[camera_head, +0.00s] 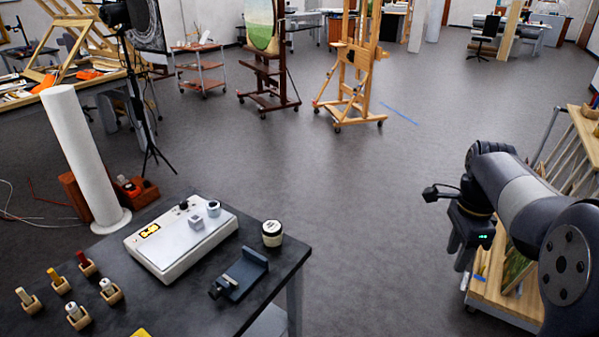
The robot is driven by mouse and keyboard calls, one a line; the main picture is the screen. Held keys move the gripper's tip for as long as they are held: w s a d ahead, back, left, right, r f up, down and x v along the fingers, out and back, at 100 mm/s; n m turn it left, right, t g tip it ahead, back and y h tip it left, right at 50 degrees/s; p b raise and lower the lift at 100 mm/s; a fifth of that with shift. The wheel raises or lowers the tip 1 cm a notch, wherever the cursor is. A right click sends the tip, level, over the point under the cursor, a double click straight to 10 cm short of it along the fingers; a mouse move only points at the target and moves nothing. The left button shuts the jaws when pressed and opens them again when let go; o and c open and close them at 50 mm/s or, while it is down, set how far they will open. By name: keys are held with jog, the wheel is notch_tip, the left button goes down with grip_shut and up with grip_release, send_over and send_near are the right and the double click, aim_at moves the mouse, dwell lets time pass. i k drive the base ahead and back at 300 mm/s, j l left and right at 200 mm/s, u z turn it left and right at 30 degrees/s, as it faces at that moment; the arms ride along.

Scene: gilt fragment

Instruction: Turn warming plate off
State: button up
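The warming plate (168,263) looks to be the flat white device on the dark table at lower left. Its small display (149,230) glows orange, with characters too small to read surely. A dark knob-like piece (184,205) is at its back edge. Two small grey block-like pieces, one nearer (196,222) and one farther (213,208), sit on its top. My gripper (460,256) hangs at the right, well apart from the plate, over the floor side of the table. Its fingers are dark and seen side-on, so their opening is unclear. I see nothing held in it.
A dark clamp-like tool (240,275) and a lidded jar (272,233) stand right of the plate. A wooden rack (507,295) is beside my arm. Floor between is clear.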

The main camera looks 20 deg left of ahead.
aim_at(182, 203)
jog(key=i+l, duration=0.15)
jog(key=i, duration=0.25)
jog(key=i+l+u, duration=0.1)
jog(key=i, duration=0.3)
jog(key=i+l, duration=0.15)
jog(key=i, duration=0.25)
jog(key=i+l, duration=0.2)
jog(key=i, duration=0.25)
jog(key=i+j+u, duration=0.15)
jog(key=i+u, duration=0.15)
jog(key=u, duration=0.2)
jog(key=i+u, duration=0.25)
jog(key=u, duration=0.2)
jog(key=i+u, duration=0.3)
jog(key=u, duration=0.2)
jog(key=i+l+u, duration=0.25)
jog(key=u, duration=0.2)
jog(key=i+u, duration=0.2)
jog(key=u, duration=0.25)
jog(key=i+u, duration=0.2)
jog(key=u, duration=0.3)
jog(key=i+l+u, duration=0.1)
jog(key=u, duration=0.35)
jog(key=i+l+u, duration=0.25)
jog(key=u, duration=0.2)
jog(key=i+l+u, duration=0.25)
jog(key=i+u, duration=0.1)
jog(key=u, duration=0.2)
